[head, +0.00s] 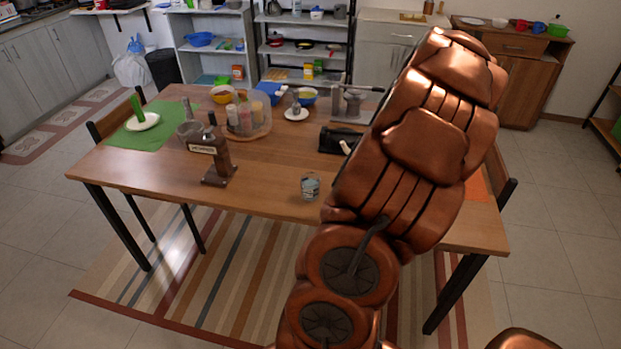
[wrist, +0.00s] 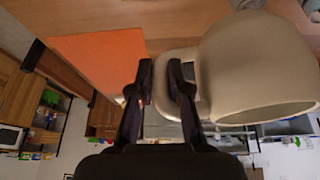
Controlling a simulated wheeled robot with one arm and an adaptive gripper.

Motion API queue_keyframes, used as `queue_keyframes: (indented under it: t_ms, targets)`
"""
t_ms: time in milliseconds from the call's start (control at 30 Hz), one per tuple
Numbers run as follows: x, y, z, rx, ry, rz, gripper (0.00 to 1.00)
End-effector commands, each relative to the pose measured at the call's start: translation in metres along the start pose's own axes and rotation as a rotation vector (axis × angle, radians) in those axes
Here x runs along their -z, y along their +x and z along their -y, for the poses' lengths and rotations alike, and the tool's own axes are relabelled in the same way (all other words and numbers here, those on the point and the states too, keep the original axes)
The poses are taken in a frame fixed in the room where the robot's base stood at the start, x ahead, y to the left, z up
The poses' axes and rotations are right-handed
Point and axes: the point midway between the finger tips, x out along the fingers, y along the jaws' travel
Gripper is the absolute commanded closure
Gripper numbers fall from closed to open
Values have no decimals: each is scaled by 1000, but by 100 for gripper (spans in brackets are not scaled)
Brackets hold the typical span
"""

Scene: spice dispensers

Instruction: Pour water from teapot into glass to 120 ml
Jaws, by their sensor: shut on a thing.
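In the wrist view my gripper (wrist: 163,85) has its two dark fingers around the handle (wrist: 176,62) of a cream, wide-mouthed vessel, which I take to be the teapot (wrist: 255,65). The vessel fills the right of that view, its open rim towards the picture's bottom. The wrist picture looks upside down, with the table at its top. Its spout and contents cannot be seen. In the head view my arm hides the gripper and the teapot. A small bluish glass (head: 310,187) stands upright near the table's front edge, just left of my arm. Its fill level is too small to read.
On the wooden table (head: 270,180) stand a brown labelled dispenser (head: 217,155), a carousel of spice jars (head: 247,117), a black item (head: 338,140) and a green mat (head: 147,131). An orange mat (wrist: 100,60) lies near my gripper. Wood around the glass is clear.

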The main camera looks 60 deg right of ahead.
Motion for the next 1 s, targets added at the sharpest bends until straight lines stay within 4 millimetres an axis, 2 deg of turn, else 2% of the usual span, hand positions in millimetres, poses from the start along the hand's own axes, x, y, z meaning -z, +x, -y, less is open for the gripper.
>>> queue_keyframes:
  t_ms: [433, 1000]
  targets:
    - [1, 0, -4, 46, 20, -4, 100]
    - [18, -42, -6, 45, 20, -3, 100]
